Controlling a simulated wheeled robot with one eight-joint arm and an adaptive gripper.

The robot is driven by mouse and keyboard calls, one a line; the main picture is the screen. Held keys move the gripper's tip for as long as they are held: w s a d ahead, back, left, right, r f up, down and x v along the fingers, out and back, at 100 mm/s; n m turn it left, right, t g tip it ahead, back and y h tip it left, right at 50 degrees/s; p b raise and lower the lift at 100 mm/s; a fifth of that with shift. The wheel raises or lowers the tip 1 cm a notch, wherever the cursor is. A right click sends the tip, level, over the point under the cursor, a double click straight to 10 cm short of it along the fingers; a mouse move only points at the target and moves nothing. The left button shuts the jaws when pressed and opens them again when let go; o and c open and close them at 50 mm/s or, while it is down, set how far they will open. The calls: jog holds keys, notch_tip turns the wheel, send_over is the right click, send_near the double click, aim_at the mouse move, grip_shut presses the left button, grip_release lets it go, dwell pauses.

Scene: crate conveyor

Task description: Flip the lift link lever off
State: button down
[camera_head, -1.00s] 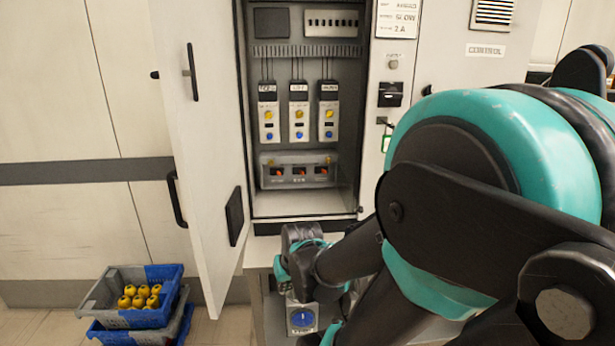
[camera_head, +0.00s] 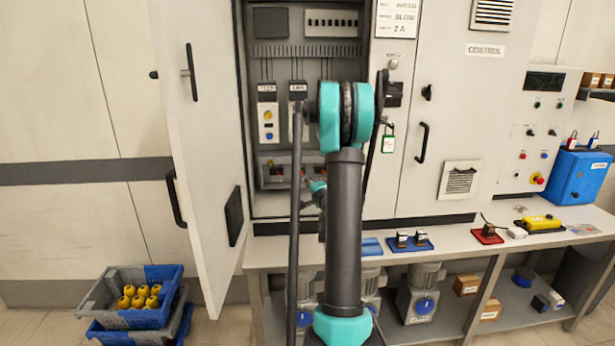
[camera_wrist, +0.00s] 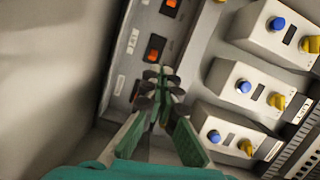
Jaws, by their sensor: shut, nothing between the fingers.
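The link levers are small orange-red rockers in dark slots on a grey panel (camera_wrist: 125,60) low in the open cabinet. In the wrist view I see one lever at the top edge (camera_wrist: 172,5) and a second lever (camera_wrist: 155,46) just past my fingertips. The labels are too small to read, so I cannot tell which is the lift link. My gripper is shut and empty, with its tips close to the panel; contact is unclear. In the head view my arm hides most of the panel (camera_head: 268,184).
Several breaker modules with blue and yellow knobs (camera_wrist: 240,80) stand beside the panel in the wrist view. The open cabinet door (camera_head: 205,150) is on the left. A bench (camera_head: 450,244) runs below to the right. Crates with yellow items (camera_head: 100,296) stand on the floor.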

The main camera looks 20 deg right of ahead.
aim_at(309, 170)
jog(key=d+f+m+h, duration=0.1)
jog(key=d+m+h, duration=0.1)
jog(key=d, duration=0.4)
jog(key=shift+w+f+m, duration=0.35)
jog(key=shift+w+m, duration=0.1)
jog(key=shift+m, duration=0.15)
jog(key=shift+w, duration=0.1)
jog(key=w, duration=0.3)
jog(key=w+d, duration=0.1)
jog(key=w, duration=0.5)
jog(key=shift+w+d, duration=0.25)
jog(key=shift+a, duration=1.1)
jog(key=shift+s+a, duration=0.25)
jog(key=shift+a, duration=0.55)
